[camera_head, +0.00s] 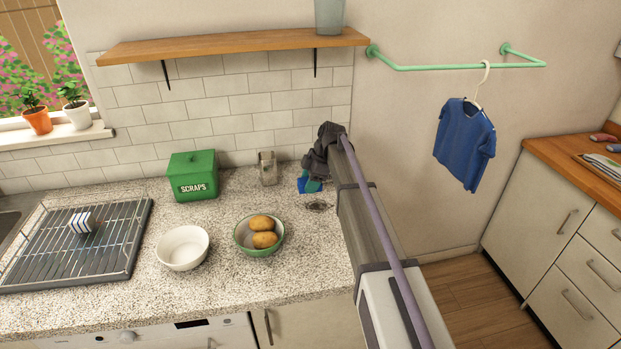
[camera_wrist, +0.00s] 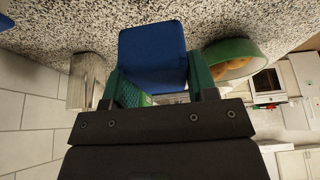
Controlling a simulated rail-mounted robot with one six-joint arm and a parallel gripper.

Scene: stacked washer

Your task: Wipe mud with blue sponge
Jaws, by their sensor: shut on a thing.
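My gripper (camera_head: 312,178) is shut on the blue sponge (camera_wrist: 152,56), with one green finger at each side of it in the wrist view (camera_wrist: 156,82). In the head view the sponge (camera_head: 309,186) shows as a small blue patch below my dark wrist, just over or on the speckled counter; I cannot tell if it touches. A dark brown mud smear (camera_head: 318,206) lies on the counter right beside the sponge, on its near side. I cannot make out the mud in the wrist view.
A metal grater-like object (camera_head: 268,168) and a green SCRAPS box (camera_head: 193,177) stand left of my gripper. A green bowl of potatoes (camera_head: 259,246) and a white bowl (camera_head: 183,248) stand nearer. A wooden shelf (camera_head: 235,45) hangs above. A dish rack (camera_head: 80,268) is at left.

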